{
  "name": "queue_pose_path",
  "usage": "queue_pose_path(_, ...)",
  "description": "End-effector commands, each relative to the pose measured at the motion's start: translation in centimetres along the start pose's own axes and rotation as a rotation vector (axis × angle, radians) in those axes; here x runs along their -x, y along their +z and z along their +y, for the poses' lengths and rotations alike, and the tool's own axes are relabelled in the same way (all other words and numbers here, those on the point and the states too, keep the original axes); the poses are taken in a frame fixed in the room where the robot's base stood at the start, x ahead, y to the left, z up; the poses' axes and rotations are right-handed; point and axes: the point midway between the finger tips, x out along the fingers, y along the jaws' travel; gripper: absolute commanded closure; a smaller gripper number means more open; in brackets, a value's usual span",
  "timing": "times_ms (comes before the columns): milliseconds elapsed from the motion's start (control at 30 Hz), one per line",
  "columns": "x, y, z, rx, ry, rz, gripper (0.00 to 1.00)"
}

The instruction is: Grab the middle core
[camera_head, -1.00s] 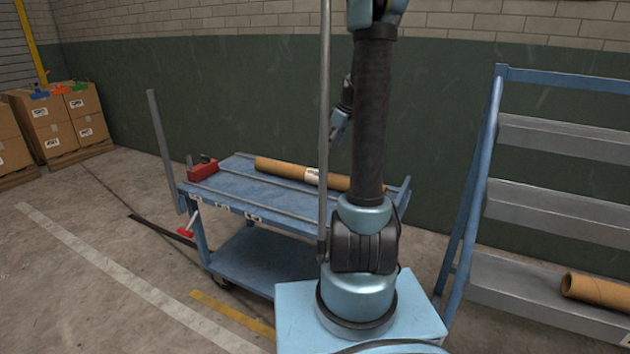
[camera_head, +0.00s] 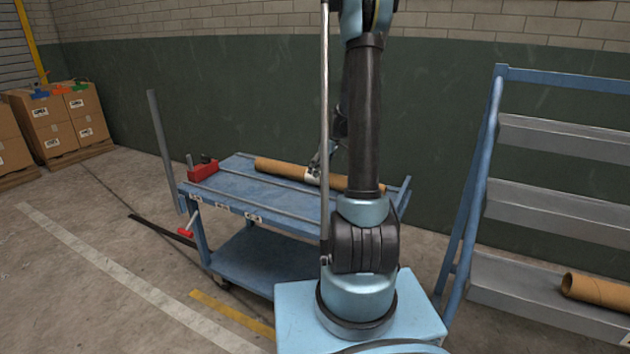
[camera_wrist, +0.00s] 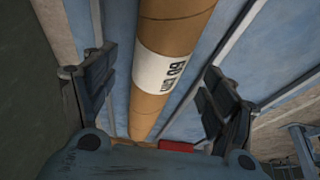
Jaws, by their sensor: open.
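A long brown cardboard core (camera_head: 280,168) lies on the top deck of the blue cart (camera_head: 225,184). In the wrist view the core (camera_wrist: 155,101) runs between my two open fingers, touching neither as far as I can see. A white label (camera_wrist: 162,72) with black print, reading about "60 cm", wraps it there. My gripper (camera_wrist: 155,95) is open and empty above the core. In the head view my gripper (camera_head: 318,165) is small, close to the core's label, and partly hidden by my arm. Another brown core (camera_head: 597,290) lies on the rack's lowest visible shelf.
A blue rack (camera_head: 478,190) with grey shelves stands at the right; its upper two shelves look empty. A red clamp-like tool (camera_head: 202,170) sits at the cart's left end. Cardboard boxes (camera_head: 55,125) stand at the far left. A grey post (camera_head: 160,140) rises beside the cart.

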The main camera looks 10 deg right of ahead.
Motion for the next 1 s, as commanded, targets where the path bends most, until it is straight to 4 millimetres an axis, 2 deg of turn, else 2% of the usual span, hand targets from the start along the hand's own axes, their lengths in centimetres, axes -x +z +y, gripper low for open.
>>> queue_pose_path(167, -0.8, 0.0, 0.0, 0.000, 0.000, 0.000, 0.22)
queue_pose_path(433, -3.9, 0.1, 0.1, 0.001, 0.000, 0.000, 0.22)
queue_pose_path(600, -5.2, 0.1, 0.1, 0.000, 0.000, 0.000, 0.22)
queue_pose_path(900, -5.5, 0.1, 0.1, 0.000, 0.000, 0.000, 0.22)
queue_pose_path(967, -5.5, 0.1, 0.1, 0.000, 0.000, 0.000, 0.33)
queue_pose_path(1000, -5.5, 0.1, 0.1, 0.000, 0.000, 0.000, 0.43)
